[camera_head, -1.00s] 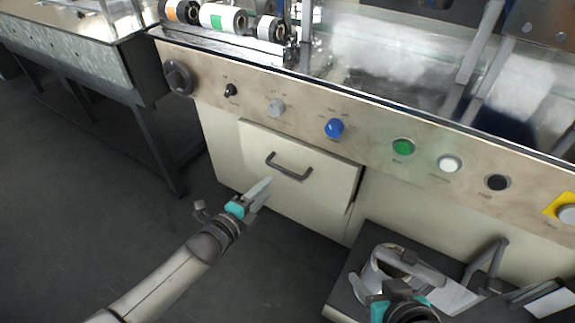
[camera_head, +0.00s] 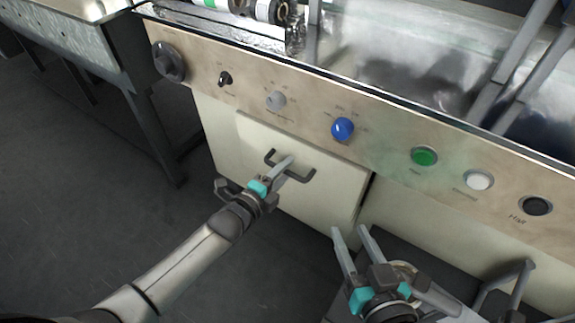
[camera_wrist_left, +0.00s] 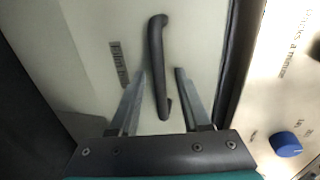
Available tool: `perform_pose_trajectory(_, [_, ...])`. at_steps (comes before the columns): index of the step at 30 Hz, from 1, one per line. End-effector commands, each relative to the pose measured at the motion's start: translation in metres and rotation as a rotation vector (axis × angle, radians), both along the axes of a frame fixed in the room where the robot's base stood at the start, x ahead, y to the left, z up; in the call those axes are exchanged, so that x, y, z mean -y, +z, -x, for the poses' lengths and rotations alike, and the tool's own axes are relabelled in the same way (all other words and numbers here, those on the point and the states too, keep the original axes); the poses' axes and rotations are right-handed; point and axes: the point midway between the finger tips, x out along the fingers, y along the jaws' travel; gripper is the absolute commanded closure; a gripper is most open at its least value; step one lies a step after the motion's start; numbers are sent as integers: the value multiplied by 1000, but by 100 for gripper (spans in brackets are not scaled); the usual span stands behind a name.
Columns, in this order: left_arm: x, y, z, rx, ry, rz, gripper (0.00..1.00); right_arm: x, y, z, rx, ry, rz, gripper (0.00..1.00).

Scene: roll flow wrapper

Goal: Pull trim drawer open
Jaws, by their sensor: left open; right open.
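The trim drawer (camera_head: 305,196) is a cream front panel below the control panel. Its dark bar handle (camera_head: 303,179) is near its top edge. How far the drawer stands out, if at all, I cannot tell. My left gripper (camera_head: 286,164) is open at the handle. In the left wrist view the handle (camera_wrist_left: 157,65) runs between the two spread fingers of the left gripper (camera_wrist_left: 161,82), with a gap visible on the right; contact is unclear.
The control panel above has a blue knob (camera_head: 342,129), a green button (camera_head: 424,156) and a black button (camera_head: 536,205). A steel table (camera_head: 95,50) stands at the left. The floor before the drawer is open.

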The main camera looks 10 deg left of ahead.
Motion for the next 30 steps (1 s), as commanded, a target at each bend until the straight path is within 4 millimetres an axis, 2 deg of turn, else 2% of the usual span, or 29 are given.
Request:
perform_pose_trajectory(12, [1, -1, 0, 0, 0, 1, 53, -2, 2, 1, 20, 1, -14, 50])
perform_pose_trajectory(25, [1, -1, 0, 0, 0, 0, 100, -2, 1, 1, 18, 1, -13, 50])
perform_pose_trajectory(30, [1, -1, 0, 0, 0, 0, 100, -2, 1, 1, 18, 1, -13, 50])
